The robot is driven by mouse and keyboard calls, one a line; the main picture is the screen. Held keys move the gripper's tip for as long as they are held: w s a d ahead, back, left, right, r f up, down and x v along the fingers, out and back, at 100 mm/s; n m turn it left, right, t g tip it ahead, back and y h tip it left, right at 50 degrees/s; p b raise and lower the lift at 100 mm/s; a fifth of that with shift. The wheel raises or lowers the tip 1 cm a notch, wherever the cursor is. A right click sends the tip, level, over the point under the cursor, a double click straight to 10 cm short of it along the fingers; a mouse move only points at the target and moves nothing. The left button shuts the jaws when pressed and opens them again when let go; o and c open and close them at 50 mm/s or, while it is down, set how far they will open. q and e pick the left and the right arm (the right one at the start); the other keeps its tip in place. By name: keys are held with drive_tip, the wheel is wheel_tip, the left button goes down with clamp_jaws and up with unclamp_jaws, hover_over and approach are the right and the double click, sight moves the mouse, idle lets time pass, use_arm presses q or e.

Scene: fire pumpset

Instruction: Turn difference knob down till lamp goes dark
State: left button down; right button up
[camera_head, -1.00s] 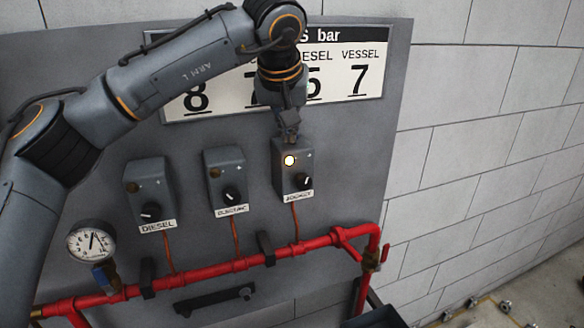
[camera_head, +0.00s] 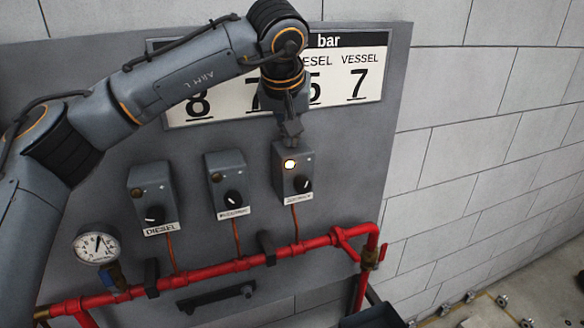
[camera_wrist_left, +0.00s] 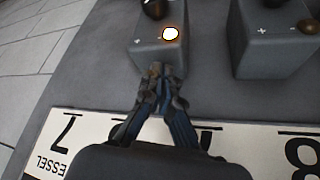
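The right-hand box (camera_head: 293,165) on the panel has a brightly lit lamp (camera_head: 290,164) and a black knob (camera_head: 302,184) below it. The lamp (camera_wrist_left: 170,34) glows in the left wrist view, where the knob (camera_wrist_left: 155,8) is partly cut off at the top edge. My left gripper (camera_head: 291,138) is at the top of this box, above the lamp. In the left wrist view its fingertips (camera_wrist_left: 157,71) are together at the box's near edge, apart from the knob, holding nothing visible. Contact with the box cannot be told. My right gripper is not in view.
The DIESEL box (camera_head: 150,180) and the middle box (camera_head: 226,165) have dark lamps and their own knobs. A red pipe (camera_head: 205,277) runs below, with a pressure gauge (camera_head: 97,247) at left. A pressure sign (camera_head: 365,60) is above, partly behind my arm.

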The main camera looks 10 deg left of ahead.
use_arm(q)
drive_tip(key=shift+d+f, duration=0.1)
drive_tip(key=shift+f, duration=0.05)
idle(0.3)
drive_tip(key=shift+s+d, duration=0.1)
drive_tip(key=shift+s, duration=0.15)
wheel_tip(320, 180, up, 6)
drive_tip(key=p, duration=0.4)
drive_tip(key=shift+p, duration=0.35)
drive_tip(key=shift+s, duration=0.1)
